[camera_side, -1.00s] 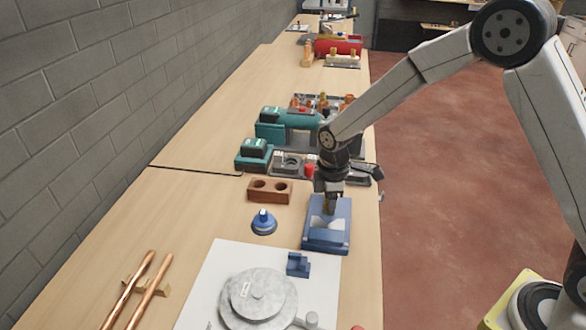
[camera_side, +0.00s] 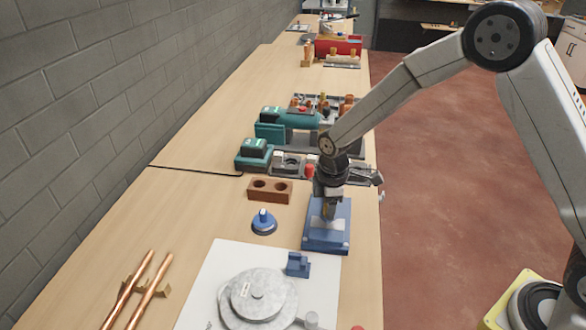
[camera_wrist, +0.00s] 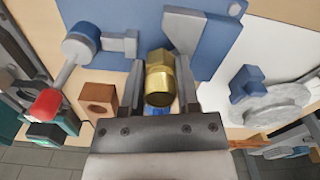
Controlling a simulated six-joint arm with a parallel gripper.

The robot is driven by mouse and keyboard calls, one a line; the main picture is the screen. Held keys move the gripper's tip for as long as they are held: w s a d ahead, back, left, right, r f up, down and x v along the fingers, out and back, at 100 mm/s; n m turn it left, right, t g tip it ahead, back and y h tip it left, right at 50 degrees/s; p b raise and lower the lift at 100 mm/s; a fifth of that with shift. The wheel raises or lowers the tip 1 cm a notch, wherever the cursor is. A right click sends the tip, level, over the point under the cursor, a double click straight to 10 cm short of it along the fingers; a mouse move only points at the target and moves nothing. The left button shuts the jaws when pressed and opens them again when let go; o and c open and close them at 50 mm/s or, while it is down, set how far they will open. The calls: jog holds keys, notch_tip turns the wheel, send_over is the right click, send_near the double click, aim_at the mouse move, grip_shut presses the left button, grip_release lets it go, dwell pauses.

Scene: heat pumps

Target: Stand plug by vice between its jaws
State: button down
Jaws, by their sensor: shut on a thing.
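My gripper (camera_side: 328,208) is over the blue vice (camera_side: 326,242) in the side view, pointing down. In the wrist view my gripper (camera_wrist: 160,85) is shut on the plug (camera_wrist: 159,80), a brass piece with a hexagonal part and a round end. The vice shows behind it in the wrist view, with its blue body (camera_wrist: 215,45) and grey jaw faces. The plug's lower end is at or just above the jaws. I cannot tell whether it touches the vice, as my gripper covers part of it.
A wooden block with two holes (camera_side: 269,197) and a blue knob-like piece (camera_side: 263,225) stand left of the vice. A white board (camera_side: 210,285) with a round grey stack (camera_side: 258,298) and a small blue block (camera_side: 298,265) lies nearer. Teal machines (camera_side: 254,155) stand behind.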

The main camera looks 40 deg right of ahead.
jog(key=shift+f, duration=0.75)
dwell(0.3)
jog(key=shift+c, duration=1.3)
grip_release()
jog(key=shift+s, duration=0.1)
notch_tip(320, 180, up, 12)
jog(key=shift+f, duration=0.1)
jog(key=s+a+f, duration=0.1)
jog(key=s+a, duration=0.2)
jog(key=a, duration=0.4)
jog(key=s+a, duration=0.3)
jog(key=a, duration=0.5)
jog(key=shift+s+f, duration=0.15)
jog(key=shift+f, duration=0.25)
